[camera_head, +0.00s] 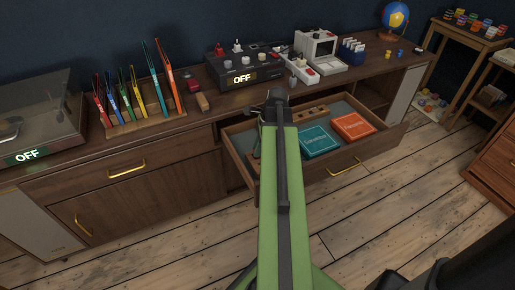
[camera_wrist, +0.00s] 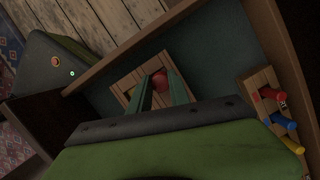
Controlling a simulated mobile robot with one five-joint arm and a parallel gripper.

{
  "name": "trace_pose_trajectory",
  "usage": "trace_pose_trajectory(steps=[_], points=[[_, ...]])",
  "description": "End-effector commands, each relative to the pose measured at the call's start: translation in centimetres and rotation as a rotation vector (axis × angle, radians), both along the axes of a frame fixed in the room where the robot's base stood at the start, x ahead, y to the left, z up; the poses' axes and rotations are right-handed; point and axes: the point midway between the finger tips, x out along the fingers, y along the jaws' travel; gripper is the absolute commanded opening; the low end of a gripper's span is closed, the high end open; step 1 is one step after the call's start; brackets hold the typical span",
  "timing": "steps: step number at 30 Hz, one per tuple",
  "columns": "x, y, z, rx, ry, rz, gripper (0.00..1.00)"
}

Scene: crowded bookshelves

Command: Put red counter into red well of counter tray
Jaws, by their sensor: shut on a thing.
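My gripper (camera_wrist: 162,92) reaches down into the open drawer, its two dark green fingers closed on a small round red counter (camera_wrist: 160,80). The counter sits at the fingertips, over a square wooden tray (camera_wrist: 125,86) on the drawer floor. The fingers and counter hide much of that tray, so I cannot tell its well colours or whether the counter touches it. In the head view my gripper (camera_head: 276,100) is above the drawer's left part, and the counter is hidden there.
The open drawer (camera_head: 398,137) also holds a teal box (camera_head: 318,141) and an orange box (camera_head: 354,126). A wooden holder with red, blue and yellow pegs (camera_wrist: 285,124) lies at the right in the wrist view. Drawer walls enclose my gripper. The cabinet top (camera_head: 225,101) is crowded.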

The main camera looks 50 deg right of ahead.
Motion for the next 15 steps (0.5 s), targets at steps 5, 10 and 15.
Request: trace_pose_trajectory(steps=[5, 10, 15], points=[[0.00, 0.00, -0.59, 0.000, 0.000, 0.000, 0.00], [0.00, 0.00, -0.66, 0.000, 0.000, 0.000, 0.32], [0.00, 0.00, -0.64, 0.000, 0.000, 0.000, 0.48]])
